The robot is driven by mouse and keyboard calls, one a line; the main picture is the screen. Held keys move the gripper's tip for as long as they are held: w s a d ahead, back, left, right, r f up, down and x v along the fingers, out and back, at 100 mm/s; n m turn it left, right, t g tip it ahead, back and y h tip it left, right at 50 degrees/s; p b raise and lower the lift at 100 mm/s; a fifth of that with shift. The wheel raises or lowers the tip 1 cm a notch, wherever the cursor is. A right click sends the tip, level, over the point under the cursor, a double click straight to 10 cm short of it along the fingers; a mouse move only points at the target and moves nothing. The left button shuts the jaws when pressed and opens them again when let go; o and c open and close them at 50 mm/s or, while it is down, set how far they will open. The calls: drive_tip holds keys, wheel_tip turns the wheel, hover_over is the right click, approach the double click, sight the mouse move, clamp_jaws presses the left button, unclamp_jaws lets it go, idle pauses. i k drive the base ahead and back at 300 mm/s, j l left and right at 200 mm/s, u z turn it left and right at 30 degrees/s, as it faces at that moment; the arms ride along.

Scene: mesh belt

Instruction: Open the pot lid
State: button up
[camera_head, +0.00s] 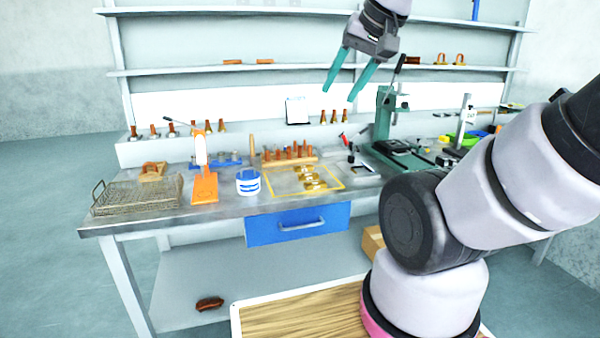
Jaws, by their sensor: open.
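A small white pot (248,186) with blue marks stands on the workbench, left of centre. Its top looks blue, and I cannot tell from here whether a separate lid sits on it. My gripper (342,92) hangs high in front of the shelves, up and to the right of the pot. Its two teal fingers are spread apart and point down, with nothing between them.
On the workbench (100,228), a wire basket (135,198) and an orange-and-white tool (203,180) stand left of the pot. A rack of brown pegs (290,155) and a yellow-framed area (330,186) lie right. A green press (385,125) stands further right. A blue drawer (265,230) is below.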

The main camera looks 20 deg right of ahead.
sight(246, 174)
drive_tip(key=i+l, duration=0.6)
drive_tip(key=i, duration=0.2)
drive_tip(key=u, duration=0.05)
